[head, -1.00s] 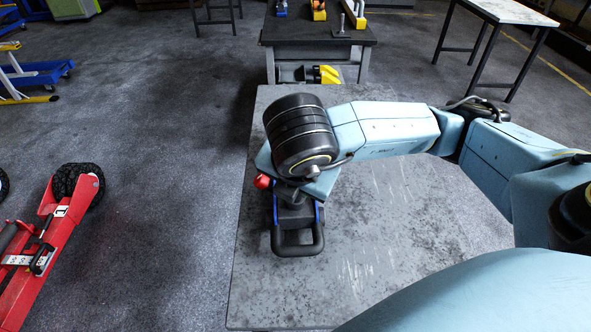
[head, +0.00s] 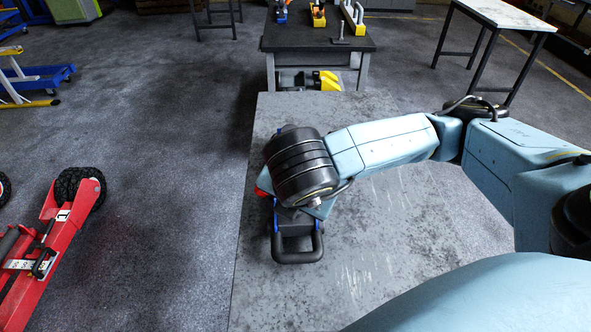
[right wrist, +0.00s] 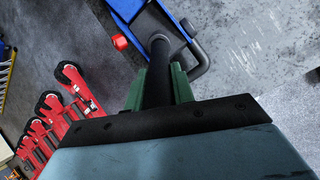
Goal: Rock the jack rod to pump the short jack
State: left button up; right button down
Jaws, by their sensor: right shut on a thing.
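The short jack (head: 297,256) is on the grey table, with a blue body and a black loop handle at its near end. My right arm's black wrist covers most of it in the head view. In the right wrist view the jack's blue side (right wrist: 123,10) and a red knob (right wrist: 120,42) show at the top. My right gripper (right wrist: 158,78) has green fingers shut on the black jack rod (right wrist: 158,60), which runs up towards the jack. The rod's far end is partly hidden. My left gripper is not in view.
The grey table (head: 400,230) is bare to the right of the jack. A dark bench (head: 300,40) with several small tools stands behind it. Red jacks (head: 50,240) are on the floor at left, and a white-topped table (head: 505,14) stands at back right.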

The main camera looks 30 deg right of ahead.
jog(key=shift+w+d+r+g+y, duration=0.2)
jog(key=shift+w+g+y, duration=0.1)
jog(key=shift+w+g, duration=0.15)
jog(key=shift+w+d+r+g+y+p, duration=0.15)
jog(key=shift+w+d+r+g+p, duration=0.1)
jog(key=shift+w+g+p, duration=0.15)
jog(key=shift+w+d+r+g+y+p, duration=0.15)
jog(key=shift+w+d+p, duration=0.1)
jog(key=shift+w, duration=0.2)
jog(key=shift+w+d, duration=0.1)
jog(key=shift+w, duration=0.15)
jog(key=shift+w+d+r+g+y+p, duration=0.2)
jog(key=shift+w+d+g+y+p, duration=0.25)
jog(key=shift+w+g, duration=0.3)
jog(key=c, duration=1.1)
grip_release()
jog(key=shift+w+d+f, duration=0.1)
jog(key=shift+w, duration=0.15)
jog(key=shift+s, duration=0.1)
